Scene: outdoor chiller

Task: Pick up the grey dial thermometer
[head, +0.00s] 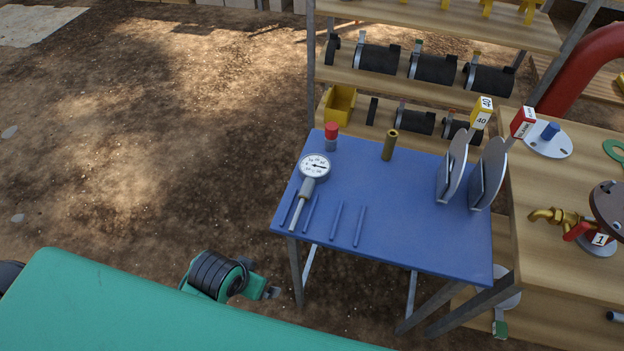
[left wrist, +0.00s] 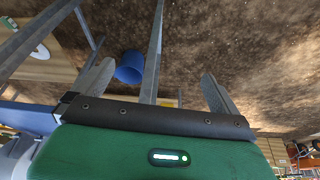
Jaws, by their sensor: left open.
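The grey dial thermometer (head: 314,167) is at the left side of the blue table (head: 400,215) in the head view. Its round white dial points toward the camera, and its grey stem runs down toward the table's front edge, by thin blue pegs. My left gripper (head: 271,293) is low, in front of and to the left of the table, apart from the thermometer. In the left wrist view its two fingers (left wrist: 155,88) are spread, with nothing held between them. I cannot make out the thermometer in that view. My right gripper is not in view.
Thin blue pegs (head: 336,220) stand near the thermometer. A red-capped cylinder (head: 331,137), a brass cylinder (head: 390,145) and two grey discs (head: 488,174) are on the table. A metal table leg (left wrist: 153,50) and a blue cylinder (left wrist: 129,67) show beyond my left fingers. Left ground is clear.

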